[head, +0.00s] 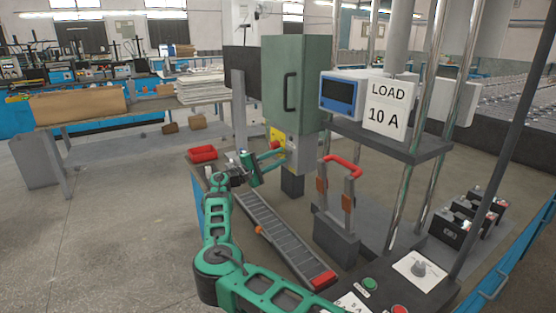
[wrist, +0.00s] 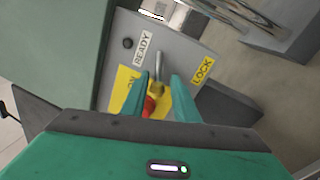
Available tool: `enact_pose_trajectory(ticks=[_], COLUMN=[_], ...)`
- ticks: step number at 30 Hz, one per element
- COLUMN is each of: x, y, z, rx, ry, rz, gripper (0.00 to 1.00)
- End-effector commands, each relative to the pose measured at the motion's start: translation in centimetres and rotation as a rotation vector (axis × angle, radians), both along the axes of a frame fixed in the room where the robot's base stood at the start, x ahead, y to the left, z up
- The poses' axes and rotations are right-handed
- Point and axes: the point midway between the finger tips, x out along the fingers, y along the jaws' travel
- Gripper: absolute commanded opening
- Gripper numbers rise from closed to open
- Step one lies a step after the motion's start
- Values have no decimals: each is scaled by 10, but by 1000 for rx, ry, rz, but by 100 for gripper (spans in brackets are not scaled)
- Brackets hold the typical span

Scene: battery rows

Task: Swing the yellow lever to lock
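A short lever (wrist: 160,65) with a grey metal stem and a dull yellow lower part stands between my fingers, pointing between READY and LOCK. A red knob (wrist: 150,106) on a yellow plate (wrist: 126,84) is partly behind my left finger. My gripper (wrist: 160,76) is open, with visible gaps on both sides of the lever. In the head view, my gripper (head: 281,154) is at the panel under the green cabinet (head: 297,85); the lever is too small to tell there.
The green cabinet (wrist: 52,45) fills the upper left of the wrist view. In the head view, a red tray (head: 202,154) and a grey roller track (head: 275,233) lie near my arm. A LOAD 10 A sign (head: 388,105) and metal posts stand to the right.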

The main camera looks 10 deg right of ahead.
Motion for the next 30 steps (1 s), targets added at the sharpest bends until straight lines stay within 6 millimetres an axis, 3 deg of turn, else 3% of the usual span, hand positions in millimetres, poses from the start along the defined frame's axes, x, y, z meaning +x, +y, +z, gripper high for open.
enact_pose_trajectory(ticks=[11,24,30], x=[-5,-30,-37], y=[5,74,94], z=[3,-11,-15], rx=[-1,-2,-1], ry=[-7,-5,-5], rz=[-7,-4,-5], gripper=[26,26,26])
